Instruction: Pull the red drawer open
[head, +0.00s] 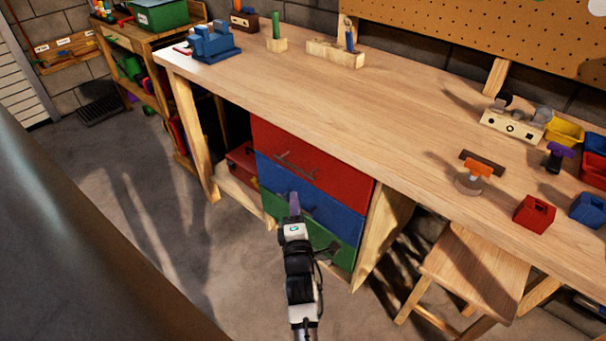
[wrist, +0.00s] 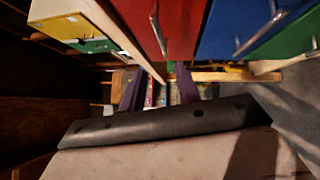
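The red drawer (head: 330,168) is the top one of three under the workbench, above a blue and a green drawer. It looks shut, with a dark metal bar handle (head: 296,166) on its front. In the wrist view the red drawer (wrist: 185,22) fills the top middle, with its handle (wrist: 158,30) above my fingers. My gripper (head: 294,203) shows in front of the blue drawer in the head view, below the red handle. In the wrist view its purple fingers (wrist: 158,88) are apart with nothing between them. My gripper is not touching the handle.
The blue drawer (head: 335,207) and green drawer (head: 330,242) are below. A wooden stool (head: 475,270) stands right of the drawers. The workbench top (head: 390,110) overhangs them and holds tools and bins. The floor left of my arm is clear.

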